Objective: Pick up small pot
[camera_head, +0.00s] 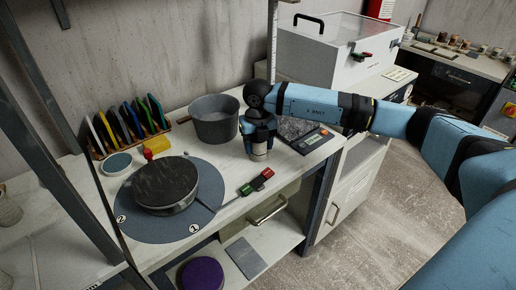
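A grey open pot (214,120) with flared walls stands upright at the back of the white table. A wider dark round vessel (165,184) with a stone-like top sits on the grey-blue round mat (147,228) in front of it. My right gripper (259,155) points down just right of the grey pot, apart from its wall. A small pale cylindrical shape shows at its lower end; I cannot tell whether this is a held thing or part of the gripper. Its fingers are too small and hidden to read. My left gripper is not in view.
A red and green item (257,182) lies at the table's front edge. A dark post rises at left.

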